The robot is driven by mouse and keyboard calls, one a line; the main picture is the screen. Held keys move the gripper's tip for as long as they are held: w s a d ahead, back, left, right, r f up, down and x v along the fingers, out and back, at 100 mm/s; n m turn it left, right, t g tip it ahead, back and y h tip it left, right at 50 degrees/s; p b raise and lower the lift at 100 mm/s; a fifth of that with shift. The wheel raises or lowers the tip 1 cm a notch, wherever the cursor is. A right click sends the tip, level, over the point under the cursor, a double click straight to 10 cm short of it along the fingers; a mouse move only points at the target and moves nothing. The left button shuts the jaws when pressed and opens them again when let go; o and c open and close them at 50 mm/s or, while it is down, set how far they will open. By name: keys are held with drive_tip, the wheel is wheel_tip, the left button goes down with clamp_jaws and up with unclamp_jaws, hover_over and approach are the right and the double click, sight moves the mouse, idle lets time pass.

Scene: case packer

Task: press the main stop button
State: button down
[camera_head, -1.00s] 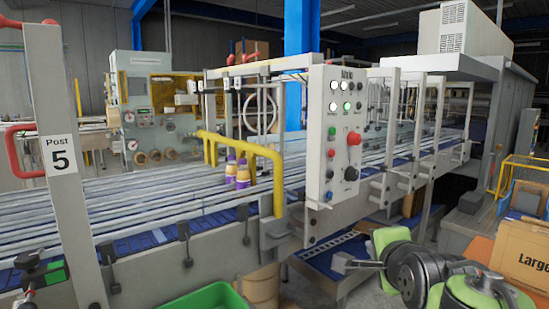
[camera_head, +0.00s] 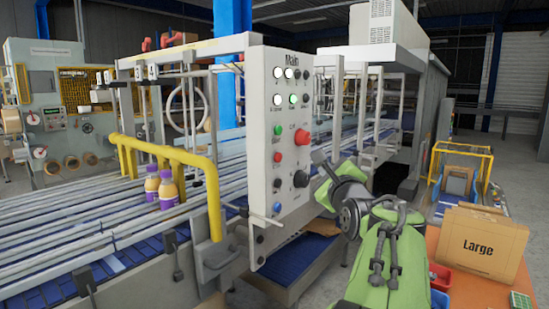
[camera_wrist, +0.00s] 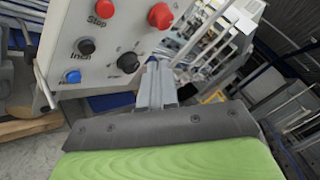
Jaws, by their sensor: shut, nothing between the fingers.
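The control panel marked Main (camera_head: 281,100) stands upright on the machine. Its small red stop button (camera_head: 278,157) is in the left column. The wrist view shows this red button (camera_wrist: 103,8) at the top edge, with the word Stop below it. A larger red mushroom button (camera_head: 303,152) sits to its right, also in the wrist view (camera_wrist: 160,15). My gripper (camera_head: 319,158) is shut and empty near the panel's right edge. In the wrist view its fingertips (camera_wrist: 153,64) lie below the mushroom button, right of the black knob (camera_wrist: 128,62). No contact is visible.
A black button marked Inch (camera_wrist: 86,46) and a blue button (camera_wrist: 73,76) are below Stop. A yellow rail (camera_head: 212,190) and two purple bottles (camera_head: 160,187) stand left of the panel. A box marked Large (camera_head: 480,243) is at the right.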

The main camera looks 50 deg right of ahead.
sight(278, 157)
drive_tip(key=w+p, duration=0.2)
drive_tip(key=w, duration=0.7)
drive_tip(key=shift+a, duration=0.3)
drive_tip(key=shift+w+f, duration=0.1)
drive_tip(key=shift+w, duration=0.1)
idle(1.4)
drive_tip(key=shift+w, duration=0.3)
drive_tip(key=shift+w+a, duration=0.15)
drive_tip(key=shift+w, duration=0.35)
idle(0.7)
drive_tip(key=shift+s, duration=0.1)
drive_tip(key=shift+s+b, duration=0.35)
drive_tip(key=shift+s, duration=0.45)
